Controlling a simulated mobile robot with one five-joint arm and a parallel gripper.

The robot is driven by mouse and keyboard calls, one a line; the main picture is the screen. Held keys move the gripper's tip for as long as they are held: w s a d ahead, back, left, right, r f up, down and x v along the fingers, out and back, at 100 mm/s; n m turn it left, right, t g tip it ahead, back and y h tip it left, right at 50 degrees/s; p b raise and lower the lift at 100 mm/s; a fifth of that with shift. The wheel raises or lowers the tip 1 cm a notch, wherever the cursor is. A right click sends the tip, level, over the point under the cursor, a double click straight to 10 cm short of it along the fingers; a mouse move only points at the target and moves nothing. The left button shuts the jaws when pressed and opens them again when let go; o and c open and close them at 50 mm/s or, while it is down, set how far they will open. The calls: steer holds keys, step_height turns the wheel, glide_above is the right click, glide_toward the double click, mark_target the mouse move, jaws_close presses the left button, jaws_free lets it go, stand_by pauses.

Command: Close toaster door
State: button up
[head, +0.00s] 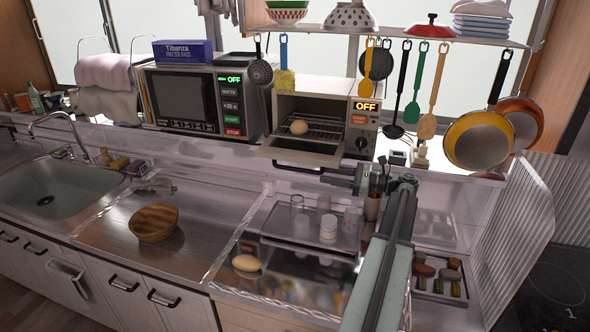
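The toaster (322,84) stands on the raised shelf behind the counter, with its display reading OFF. Its door (301,153) is open, folded down and out toward the front, and a dark handle bar runs along its front edge. A round, pale bread-like item (299,127) sits on the rack inside. My gripper (331,174) is at the right end of the door's front edge, close to the handle. I cannot tell whether it touches the door. The fingers are small and dark here, so their opening cannot be made out.
A microwave (190,100) stands left of the toaster. Utensils and pans (478,139) hang to the right. Below are glasses on a clear tray (284,222), a wooden bowl (154,223), a pale oval item (247,263) and a sink (50,188). My arm crosses the counter's right part.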

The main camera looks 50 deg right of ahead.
mark_target(306, 171)
steer(key=x, duration=0.8)
steer(key=shift+w+a, duration=0.1)
jaws_close()
stand_by(1.3)
